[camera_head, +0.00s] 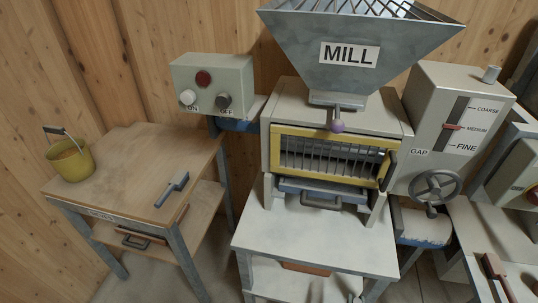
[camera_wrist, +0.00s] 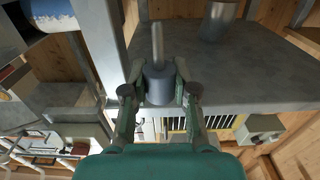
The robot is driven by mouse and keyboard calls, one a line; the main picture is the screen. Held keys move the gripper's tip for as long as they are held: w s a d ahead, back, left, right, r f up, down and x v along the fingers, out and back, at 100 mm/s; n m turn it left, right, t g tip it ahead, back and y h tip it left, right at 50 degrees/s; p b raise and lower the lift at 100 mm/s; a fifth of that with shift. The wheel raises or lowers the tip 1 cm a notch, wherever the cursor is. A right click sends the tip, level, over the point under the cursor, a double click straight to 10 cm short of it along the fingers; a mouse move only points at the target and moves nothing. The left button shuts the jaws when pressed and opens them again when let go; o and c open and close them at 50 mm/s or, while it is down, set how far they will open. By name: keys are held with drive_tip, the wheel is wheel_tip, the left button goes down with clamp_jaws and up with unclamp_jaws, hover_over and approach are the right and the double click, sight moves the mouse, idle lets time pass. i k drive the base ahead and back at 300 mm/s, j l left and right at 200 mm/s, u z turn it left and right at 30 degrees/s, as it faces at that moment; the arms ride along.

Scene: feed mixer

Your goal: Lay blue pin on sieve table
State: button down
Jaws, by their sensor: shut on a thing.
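My gripper (camera_wrist: 160,88) shows only in the wrist view; its green fingers are shut around a dark blue-grey cylinder with a thin pale rod, which I take for the blue pin (camera_wrist: 158,83). The rod points toward the top of that picture, over or in front of a grey surface (camera_wrist: 255,72). I cannot tell whether the pin touches that surface. In the head view neither my gripper nor the pin shows. I cannot tell which surface is the sieve table; the wooden table (camera_head: 140,160) at left has a label too small to read.
A yellow bucket (camera_head: 72,160) and a blue-grey hand tool (camera_head: 172,188) rest on the wooden table, with bare wood between. The mill (camera_head: 355,60) stands in the middle, above a pale table (camera_head: 315,240). A metal cup (camera_wrist: 218,20) stands on the grey surface.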

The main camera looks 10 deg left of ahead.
sight(123, 190)
drive_tip(key=j, duration=2.3)
drive_tip(key=k+l, duration=0.05)
